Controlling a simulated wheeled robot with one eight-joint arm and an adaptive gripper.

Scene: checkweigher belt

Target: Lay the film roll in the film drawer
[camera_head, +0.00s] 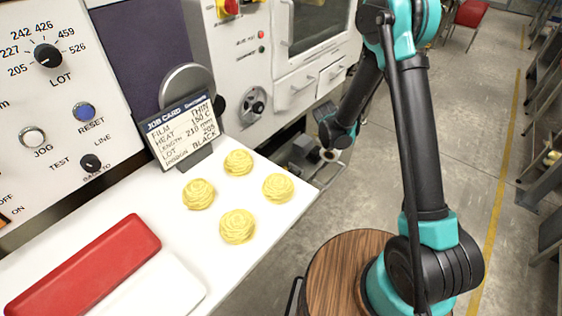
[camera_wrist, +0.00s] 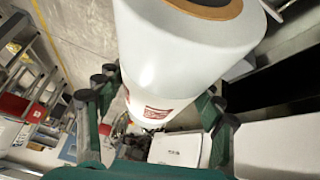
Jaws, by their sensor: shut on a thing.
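My gripper (camera_wrist: 155,108) is shut on the film roll (camera_wrist: 190,45), a large white cylinder with a brown core and a red printed mark. In the wrist view the fingers lie on either side of it. In the head view my arm reaches down beside the machine, and its far end is small and partly hidden. Two white drawer fronts with handles (camera_head: 297,88) (camera_head: 333,74) are on the machine beyond the arm. I cannot tell which one is the film drawer. The wrist view shows a dark recess (camera_wrist: 268,75) right of the roll; I cannot tell what it belongs to.
A white worktop (camera_head: 130,210) holds several yellow rosette-shaped pieces (camera_head: 238,226), a red block (camera_head: 85,268) and a job card (camera_head: 183,130) reading film THIN. A control panel (camera_head: 45,110) stands at left. Open floor lies right.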

